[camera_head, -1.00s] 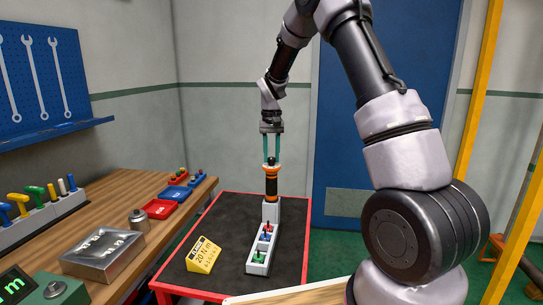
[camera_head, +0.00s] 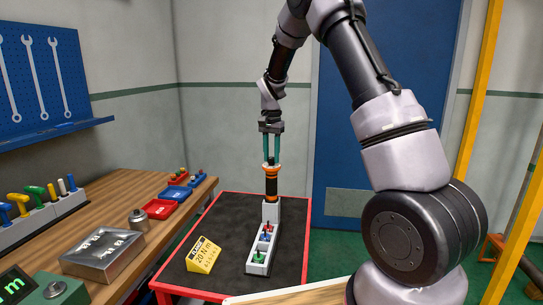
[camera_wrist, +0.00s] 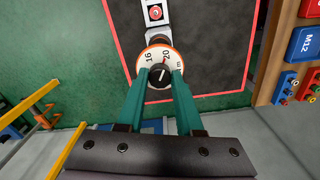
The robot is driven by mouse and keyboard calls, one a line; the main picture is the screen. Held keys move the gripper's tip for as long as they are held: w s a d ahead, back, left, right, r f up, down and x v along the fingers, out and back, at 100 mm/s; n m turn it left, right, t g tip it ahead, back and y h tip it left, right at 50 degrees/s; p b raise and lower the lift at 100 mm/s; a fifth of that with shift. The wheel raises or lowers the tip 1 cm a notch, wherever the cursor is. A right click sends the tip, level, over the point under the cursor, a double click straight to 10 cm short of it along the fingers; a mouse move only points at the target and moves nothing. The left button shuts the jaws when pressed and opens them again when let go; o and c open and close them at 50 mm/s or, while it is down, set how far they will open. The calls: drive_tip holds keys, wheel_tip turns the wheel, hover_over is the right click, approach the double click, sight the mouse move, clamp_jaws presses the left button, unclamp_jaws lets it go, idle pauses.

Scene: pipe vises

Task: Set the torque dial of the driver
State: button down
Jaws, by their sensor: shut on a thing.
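The driver (camera_head: 271,190) stands upright in a grey holder on the black-topped cart, with a black and orange body. Its torque dial (camera_wrist: 151,57) is a white ring with an orange rim; the numbers 16 and 20 are readable in the wrist view. A red mark shows beside the 20. My gripper (camera_head: 272,164) is above the driver with its green fingers pointing down. In the wrist view the fingertips (camera_wrist: 161,74) are shut on the black knob at the dial's centre. A yellow sign (camera_head: 203,256) on the cart reads 20 N·m.
The grey holder (camera_head: 253,268) carries blue, red and green pieces in front of the driver. A wooden bench (camera_head: 140,262) at left bears a metal box (camera_head: 103,254), a red tray (camera_head: 160,209) and a blue tray (camera_head: 175,193).

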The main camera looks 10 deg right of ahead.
idle(0.3)
drive_tip(key=c, duration=0.5)
unclamp_jaws()
drive_tip(key=shift+c, duration=0.2)
wheel_tip(320, 180, up, 11)
drive_tip(key=shift+f, duration=0.1)
